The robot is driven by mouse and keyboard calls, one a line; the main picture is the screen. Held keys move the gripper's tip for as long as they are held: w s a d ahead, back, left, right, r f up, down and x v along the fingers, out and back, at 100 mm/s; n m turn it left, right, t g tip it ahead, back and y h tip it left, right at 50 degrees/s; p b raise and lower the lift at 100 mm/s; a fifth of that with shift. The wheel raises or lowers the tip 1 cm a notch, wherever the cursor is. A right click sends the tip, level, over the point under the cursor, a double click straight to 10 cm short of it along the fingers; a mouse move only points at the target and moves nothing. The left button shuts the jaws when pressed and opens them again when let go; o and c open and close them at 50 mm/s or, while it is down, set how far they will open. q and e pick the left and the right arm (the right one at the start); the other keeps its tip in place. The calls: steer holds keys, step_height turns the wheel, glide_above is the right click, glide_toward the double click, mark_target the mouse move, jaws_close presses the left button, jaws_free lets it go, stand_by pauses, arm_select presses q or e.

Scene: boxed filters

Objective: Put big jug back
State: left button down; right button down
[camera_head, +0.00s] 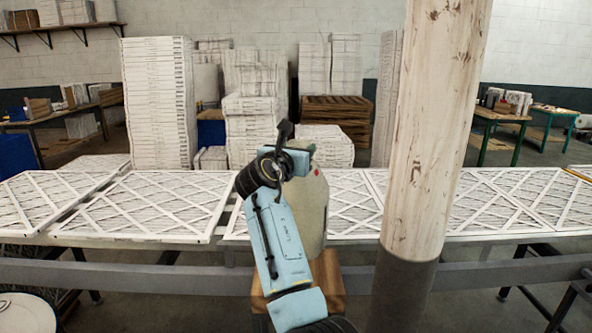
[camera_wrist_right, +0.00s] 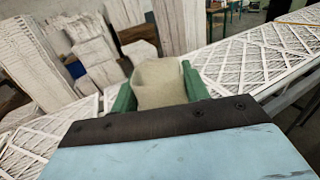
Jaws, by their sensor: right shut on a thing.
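The big jug (camera_head: 314,205) is a beige-grey rounded vessel with a small red mark near its top. It stands about upright in the middle of the head view, partly hidden behind my right arm. My right gripper (camera_head: 297,158) is at its upper part. In the right wrist view the green fingers (camera_wrist_right: 157,92) are on both sides of the beige jug (camera_wrist_right: 162,78), shut on it. Its lower end is over or in front of a wooden block (camera_head: 328,281); I cannot tell whether they touch. My left gripper is not in view.
A long table with white lattice-faced filters (camera_head: 150,205) runs across behind the jug. A thick pale post (camera_head: 432,130) stands close on the right. A grey rail (camera_head: 130,275) crosses in front of the table. Tall stacks of filters (camera_head: 158,100) stand behind. A white round top (camera_head: 25,312) is at lower left.

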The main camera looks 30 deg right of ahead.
mark_target(301, 193)
step_height(301, 193, down, 8)
steer(key=shift+w, duration=0.15)
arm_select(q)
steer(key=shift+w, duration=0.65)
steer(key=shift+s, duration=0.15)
arm_select(e)
steer(key=c, duration=1.1)
jaws_free()
steer(key=shift+f, duration=0.4)
steer(key=o, duration=0.4)
steer(key=shift+r, duration=0.1)
